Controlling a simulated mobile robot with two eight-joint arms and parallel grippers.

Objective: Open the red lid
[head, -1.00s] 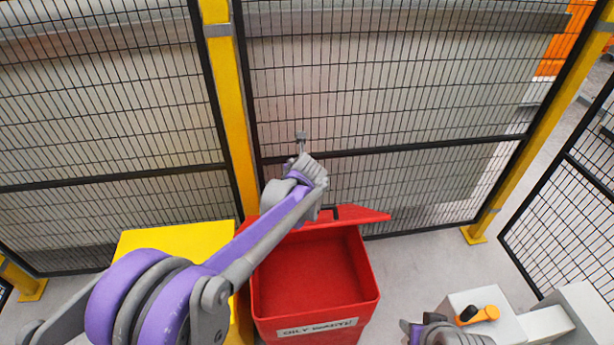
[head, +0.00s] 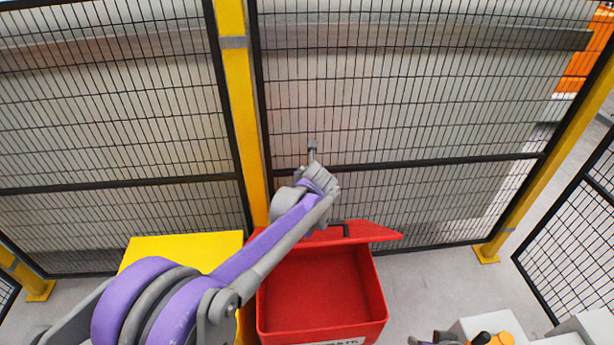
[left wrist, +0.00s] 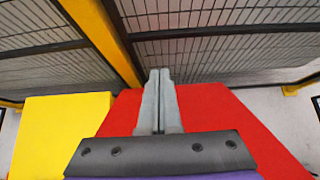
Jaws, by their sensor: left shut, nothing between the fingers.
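The red bin (head: 320,292) stands open in the head view, with its inside visible and empty. Its red lid (head: 375,232) is swung up and back at the rear edge, seen nearly edge-on, with a dark handle on it. In the left wrist view a broad red surface, seemingly the lid (left wrist: 222,112), lies behind and beside the fingers. My left gripper (head: 312,148) is shut and empty, above the lid's left part, its fingers pointing to the fence; the fingers also show in the left wrist view (left wrist: 160,75). I cannot tell whether it touches the lid. A piece of my right arm shows at the bottom edge.
A yellow bin (head: 185,249) stands left of the red one, partly behind my left arm. A mesh fence (head: 400,110) with yellow posts (head: 238,110) closes off the back. White blocks with an orange-and-black item (head: 492,338) are at the lower right. Grey floor is clear right of the bin.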

